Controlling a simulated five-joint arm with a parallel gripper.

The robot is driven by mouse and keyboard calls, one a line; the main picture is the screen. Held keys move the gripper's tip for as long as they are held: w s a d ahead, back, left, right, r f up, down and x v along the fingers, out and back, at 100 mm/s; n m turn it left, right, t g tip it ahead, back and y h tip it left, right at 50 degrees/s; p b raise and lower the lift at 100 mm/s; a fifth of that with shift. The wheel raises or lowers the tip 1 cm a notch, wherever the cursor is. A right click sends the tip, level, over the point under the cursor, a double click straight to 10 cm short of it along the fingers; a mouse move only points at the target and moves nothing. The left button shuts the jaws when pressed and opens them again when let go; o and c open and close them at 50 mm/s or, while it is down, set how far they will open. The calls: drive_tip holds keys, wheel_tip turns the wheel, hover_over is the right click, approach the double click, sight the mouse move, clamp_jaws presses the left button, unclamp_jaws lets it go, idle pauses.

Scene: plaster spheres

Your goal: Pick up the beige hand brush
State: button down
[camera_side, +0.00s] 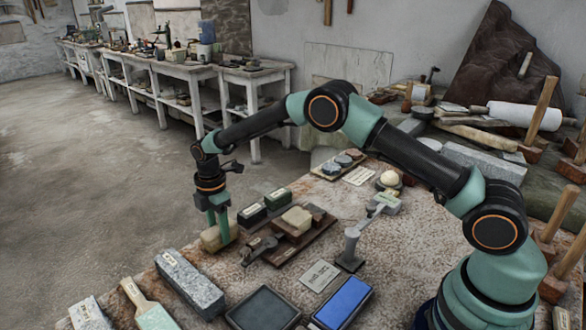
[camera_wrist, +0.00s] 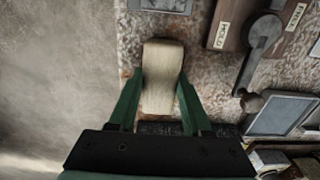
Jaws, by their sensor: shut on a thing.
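The beige hand brush (camera_side: 209,241) is a pale, block-like piece at the table's far left edge in the side view. In the wrist view the brush (camera_wrist: 162,60) lies lengthwise between my two green fingers, its far end reaching past the fingertips. My gripper (camera_side: 221,238) points straight down and is shut on the brush, one finger against each side; it also shows in the wrist view (camera_wrist: 159,80). The fingers hide part of the brush in the side view. I cannot tell whether the brush touches the table.
Right of the brush are dark green boxes (camera_side: 251,215) and a wooden board (camera_side: 312,238) with a pale block. A speckled stone block (camera_side: 190,281) lies in front. A metal stand (camera_side: 351,248) and a blue slab (camera_side: 343,302) are further right. The table edge is close on the left.

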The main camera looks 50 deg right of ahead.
wheel_tip(320, 180, up, 20)
idle(0.5)
drive_tip(key=c, duration=0.9)
unclamp_jaws()
drive_tip(key=c, duration=0.6)
drive_tip(key=s+d+f, duration=0.4)
drive_tip(key=s+d, duration=0.2)
drive_tip(key=d, duration=0.1)
drive_tip(key=s+d+f, duration=0.4)
drive_tip(key=s+d, duration=0.2)
drive_tip(key=d, duration=0.2)
drive_tip(key=shift+a+f, duration=0.1)
drive_tip(key=shift+f, duration=2.9)
